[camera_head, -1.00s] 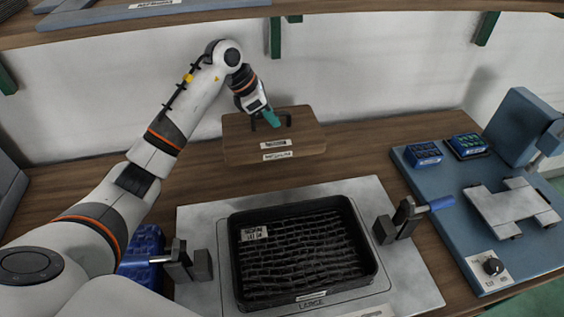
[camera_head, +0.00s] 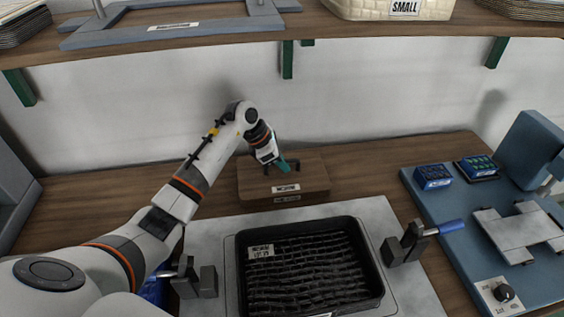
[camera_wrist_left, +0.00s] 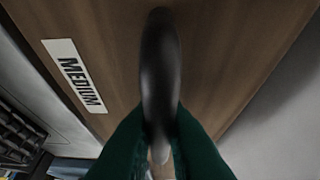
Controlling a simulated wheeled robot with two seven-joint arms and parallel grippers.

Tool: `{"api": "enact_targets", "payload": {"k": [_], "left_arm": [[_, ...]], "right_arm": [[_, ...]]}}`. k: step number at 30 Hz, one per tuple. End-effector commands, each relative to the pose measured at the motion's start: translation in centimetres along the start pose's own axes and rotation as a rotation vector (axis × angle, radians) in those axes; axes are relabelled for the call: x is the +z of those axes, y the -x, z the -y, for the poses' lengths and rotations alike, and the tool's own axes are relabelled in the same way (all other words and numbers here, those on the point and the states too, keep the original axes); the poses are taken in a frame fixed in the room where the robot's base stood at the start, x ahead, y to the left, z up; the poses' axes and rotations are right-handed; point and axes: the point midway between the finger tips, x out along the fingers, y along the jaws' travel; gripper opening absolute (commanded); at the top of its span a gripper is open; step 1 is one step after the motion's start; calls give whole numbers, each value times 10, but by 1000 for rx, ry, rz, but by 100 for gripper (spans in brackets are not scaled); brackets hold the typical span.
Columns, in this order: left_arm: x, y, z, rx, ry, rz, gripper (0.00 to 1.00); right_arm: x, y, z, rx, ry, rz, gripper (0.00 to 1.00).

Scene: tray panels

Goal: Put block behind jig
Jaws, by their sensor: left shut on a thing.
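The block is a brown wooden slab (camera_head: 310,170) with a dark handle on top and a white label on its front. It is behind the grey jig plate (camera_head: 212,238), close to the plate's back edge. I cannot tell whether it touches the bench. My left gripper (camera_head: 281,164) is shut on the handle from above. In the left wrist view the green fingers (camera_wrist_left: 158,140) close around the dark handle (camera_wrist_left: 160,70), and the block (camera_wrist_left: 225,50) shows a "MEDIUM" label. My right gripper is not in view.
A black textured tray (camera_head: 375,287) sits on the jig plate between two clamps (camera_head: 410,243) (camera_head: 207,281). A blue station (camera_head: 455,235) with small boxes stands at the right. The white wall is close behind the block. A shelf (camera_head: 200,45) runs above.

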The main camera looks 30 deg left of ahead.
Motion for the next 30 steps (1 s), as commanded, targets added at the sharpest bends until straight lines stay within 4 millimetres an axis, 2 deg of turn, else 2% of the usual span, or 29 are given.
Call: {"api": "enact_targets", "payload": {"k": [4,5,8,16,20,23,30], "left_arm": [[1,-2,1,-3,-1,-2,0],[2,-2,0,-1,0,0,16],[1,-2,0,0,0,0,32],[1,-2,0,0,0,0,33],[0,5,1,-2,0,0,33],[0,20,2,-5,-1,0,33],[1,73,2,-6,-2,2,33]], "right_arm": [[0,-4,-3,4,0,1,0],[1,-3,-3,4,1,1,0],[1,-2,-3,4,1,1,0],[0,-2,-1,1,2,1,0],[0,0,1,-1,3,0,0],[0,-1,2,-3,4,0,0],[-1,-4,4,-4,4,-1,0]]}}
